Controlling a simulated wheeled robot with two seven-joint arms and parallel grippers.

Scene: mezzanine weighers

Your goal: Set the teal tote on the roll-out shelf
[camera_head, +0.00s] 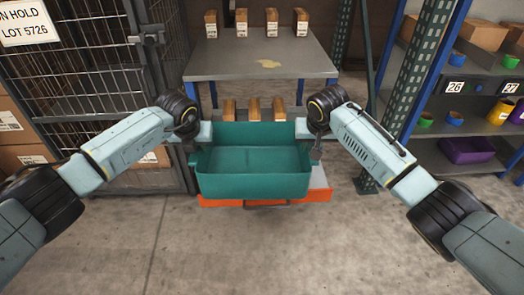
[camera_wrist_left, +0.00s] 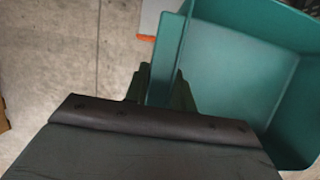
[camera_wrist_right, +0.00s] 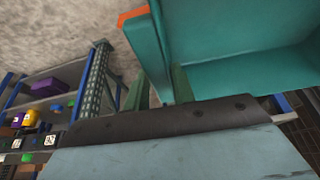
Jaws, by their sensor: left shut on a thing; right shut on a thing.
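The teal tote (camera_head: 253,185) is an empty open box, roughly level, in the middle of the head view. My left gripper (camera_head: 198,158) is shut on its left wall, and my right gripper (camera_head: 314,153) is shut on its right wall. The wrist views show tote walls between the fingers of the left gripper (camera_wrist_left: 161,88) and the right gripper (camera_wrist_right: 160,88). An orange-edged surface (camera_head: 321,193), seemingly the roll-out shelf, shows below the tote and sticks out to its right. The tote hides most of it. I cannot tell whether the tote touches it.
A grey table (camera_head: 225,66) with several brown boxes stands behind, with more boxes (camera_head: 253,108) lower down. A wire cage (camera_head: 90,60) is at left. A green perforated post (camera_head: 412,85) and a rack with bins (camera_head: 468,151) are at right. The concrete floor in front is clear.

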